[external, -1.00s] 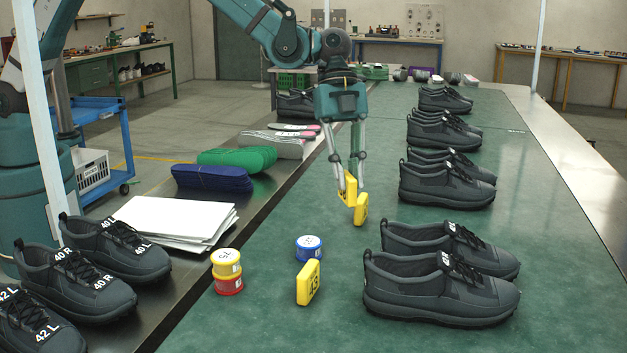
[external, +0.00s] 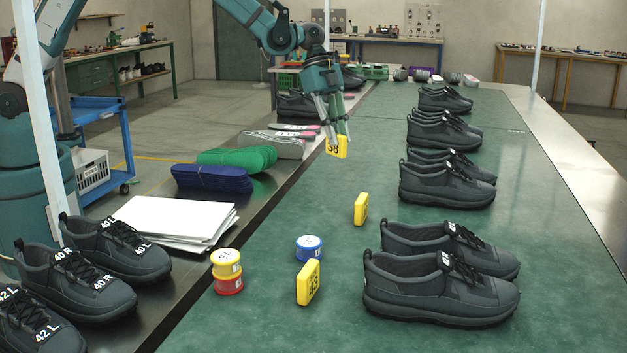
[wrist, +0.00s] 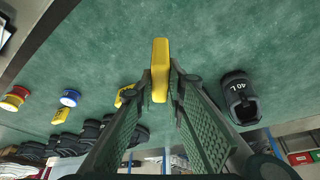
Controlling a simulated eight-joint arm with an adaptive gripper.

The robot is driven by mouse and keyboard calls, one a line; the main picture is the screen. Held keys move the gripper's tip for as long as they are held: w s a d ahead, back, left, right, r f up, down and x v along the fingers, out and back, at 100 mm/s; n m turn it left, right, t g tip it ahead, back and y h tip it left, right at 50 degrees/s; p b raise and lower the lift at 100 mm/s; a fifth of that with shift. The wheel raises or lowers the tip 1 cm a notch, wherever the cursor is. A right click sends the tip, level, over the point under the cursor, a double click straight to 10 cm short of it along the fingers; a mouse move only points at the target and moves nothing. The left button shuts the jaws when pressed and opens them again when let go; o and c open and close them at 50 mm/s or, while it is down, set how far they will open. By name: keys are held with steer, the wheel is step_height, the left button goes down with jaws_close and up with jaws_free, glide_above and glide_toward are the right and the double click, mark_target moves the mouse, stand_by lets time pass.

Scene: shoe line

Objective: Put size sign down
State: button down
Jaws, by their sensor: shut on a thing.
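A yellow size sign marked 38 (external: 336,147) is in my gripper (external: 338,137), toward the left edge of the green table. The same sign shows between the fingertips in the wrist view (wrist: 160,62), roughly upright in that picture. My gripper is shut on it; I cannot tell whether its lower edge touches the table. A second yellow sign (external: 361,208) stands on the table nearer the camera, its number not readable. A third yellow sign marked 43 (external: 309,283) stands in front. The fingers partly hide the held sign's top.
Black shoes line the table's right half, the closest pair (external: 440,285) beside the signs. A blue tape roll (external: 309,247) and a yellow roll (external: 226,262) on a red one (external: 229,285) are at front left. Green table (external: 345,180) between signs is bare.

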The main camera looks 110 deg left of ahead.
steer(key=s+a+n, duration=0.2)
steer(key=s+a, duration=0.4)
steer(key=a, duration=0.4)
steer(key=shift+s+a+y, duration=0.3)
steer(key=shift+s+a, duration=0.05)
step_height(320, 180, down, 6)
steer(key=b, duration=0.1)
steer(key=shift+f, duration=0.15)
steer(key=shift+f+b, duration=0.35)
steer(key=shift+f, duration=1.5)
steer(key=shift+f, duration=0.15)
steer(key=c, duration=2.8)
jaws_free()
steer(key=o, duration=0.4)
steer(key=shift+o, duration=0.2)
